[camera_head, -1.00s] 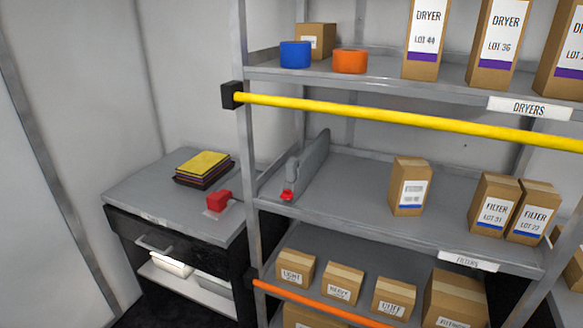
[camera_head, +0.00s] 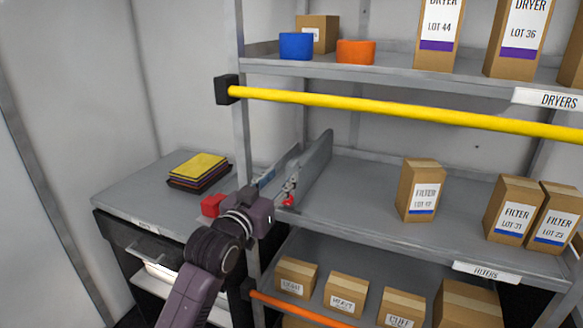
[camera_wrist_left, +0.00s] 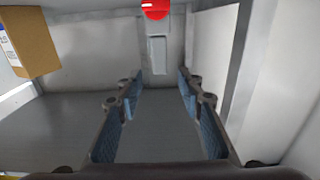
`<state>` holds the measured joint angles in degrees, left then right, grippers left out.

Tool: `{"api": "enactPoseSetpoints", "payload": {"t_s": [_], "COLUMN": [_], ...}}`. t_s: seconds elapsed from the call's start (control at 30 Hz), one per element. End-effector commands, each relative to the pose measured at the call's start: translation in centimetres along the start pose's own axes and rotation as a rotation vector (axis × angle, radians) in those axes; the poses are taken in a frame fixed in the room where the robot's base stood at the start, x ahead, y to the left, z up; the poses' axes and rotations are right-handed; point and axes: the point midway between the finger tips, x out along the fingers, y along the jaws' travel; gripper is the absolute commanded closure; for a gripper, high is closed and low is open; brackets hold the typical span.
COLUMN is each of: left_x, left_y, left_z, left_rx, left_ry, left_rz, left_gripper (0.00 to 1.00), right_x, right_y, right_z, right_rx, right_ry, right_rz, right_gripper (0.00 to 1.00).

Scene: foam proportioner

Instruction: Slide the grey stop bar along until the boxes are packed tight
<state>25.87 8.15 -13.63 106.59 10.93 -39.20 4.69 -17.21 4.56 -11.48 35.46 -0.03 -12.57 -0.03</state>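The grey stop bar (camera_head: 317,165) is an upright plate at the left end of the middle shelf, with a red knob (camera_head: 288,201) at its front. Three filter boxes stand on this shelf: one box (camera_head: 421,190) alone near the middle, apart from the bar, and two boxes (camera_head: 513,209) and (camera_head: 555,217) close together at the right. My left gripper (camera_head: 279,184) is at the bar's front end by the knob. In the left wrist view its blue-padded fingers (camera_wrist_left: 160,105) are apart and empty; the knob (camera_wrist_left: 155,9) shows at the top edge. My right gripper is out of view.
A yellow rail (camera_head: 400,108) crosses in front, above the middle shelf, and an orange rail (camera_head: 300,309) lies below it. A grey upright (camera_head: 240,150) stands by my left arm. A cabinet with folders (camera_head: 199,167) is at left. The shelf between bar and lone box is clear.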

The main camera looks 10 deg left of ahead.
Motion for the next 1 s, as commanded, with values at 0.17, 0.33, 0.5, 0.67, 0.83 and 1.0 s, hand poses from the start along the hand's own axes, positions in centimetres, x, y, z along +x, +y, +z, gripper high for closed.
{"api": "enactPoseSetpoints", "payload": {"t_s": [0.17,0.33,0.5,0.67,0.83,1.0], "left_x": [2.3,4.6,6.2,7.0,7.1,7.1], "left_y": [0.0,0.0,0.0,0.1,0.0,0.0], "left_z": [-0.1,0.0,0.1,0.1,0.1,0.1], "left_rx": [-0.001,0.0,-0.001,-0.001,-0.001,0.0], "left_ry": [-0.002,-0.002,-0.003,-0.001,-0.002,-0.002], "left_rz": [0.0,0.0,0.0,0.001,0.0,0.0], "left_gripper": [0.65,0.65,0.65,0.65,0.65,0.69], "right_x": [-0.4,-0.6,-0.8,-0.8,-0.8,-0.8], "right_y": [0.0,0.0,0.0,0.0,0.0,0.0], "right_z": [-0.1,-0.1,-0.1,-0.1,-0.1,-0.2], "right_rx": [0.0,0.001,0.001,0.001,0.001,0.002], "right_ry": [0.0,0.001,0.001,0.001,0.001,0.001], "right_rz": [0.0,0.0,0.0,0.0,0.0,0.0], "right_gripper": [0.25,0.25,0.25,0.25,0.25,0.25]}}
